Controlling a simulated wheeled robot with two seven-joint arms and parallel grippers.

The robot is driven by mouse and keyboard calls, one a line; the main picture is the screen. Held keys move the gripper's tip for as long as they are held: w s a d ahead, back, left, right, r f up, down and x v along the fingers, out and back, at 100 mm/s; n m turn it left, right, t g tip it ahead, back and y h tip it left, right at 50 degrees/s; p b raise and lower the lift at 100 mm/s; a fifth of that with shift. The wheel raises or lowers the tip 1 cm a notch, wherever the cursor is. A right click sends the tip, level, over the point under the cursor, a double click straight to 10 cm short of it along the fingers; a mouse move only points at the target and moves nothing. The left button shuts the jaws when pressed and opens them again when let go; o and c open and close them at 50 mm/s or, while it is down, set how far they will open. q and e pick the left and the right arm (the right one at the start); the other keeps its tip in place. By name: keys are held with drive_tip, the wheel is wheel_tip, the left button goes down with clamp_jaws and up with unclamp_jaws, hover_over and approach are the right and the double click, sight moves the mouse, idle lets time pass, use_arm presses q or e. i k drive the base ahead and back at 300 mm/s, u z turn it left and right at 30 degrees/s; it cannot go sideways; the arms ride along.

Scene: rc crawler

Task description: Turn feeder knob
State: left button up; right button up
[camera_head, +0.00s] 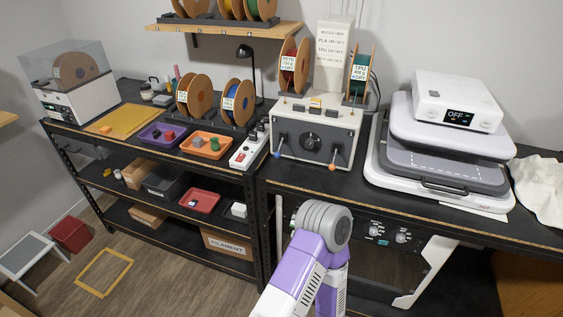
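The feeder (343,123) is a pale box with a grey front panel, standing on the black bench near the middle of the head view. A round black knob (311,142) sits at the centre of its front. A lever with a blue tip (277,154) is left of the knob, and one with an orange tip (332,167) is right of it. The knob's exact setting is too small to read. One of my arms, purple and white with a grey joint, rises at the bottom centre, below and apart from the feeder.
Filament spools (294,65) flank a tall label block (333,55) on the feeder. A white power strip (249,147) lies to its left, and a white heat press (440,160) with an "OFF" display stands right.

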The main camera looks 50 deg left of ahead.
sight(308, 143)
drive_tip(key=k, duration=0.75)
drive_tip(key=u, duration=1.75)
drive_tip(key=i, duration=0.25)
drive_tip(key=z, duration=0.15)
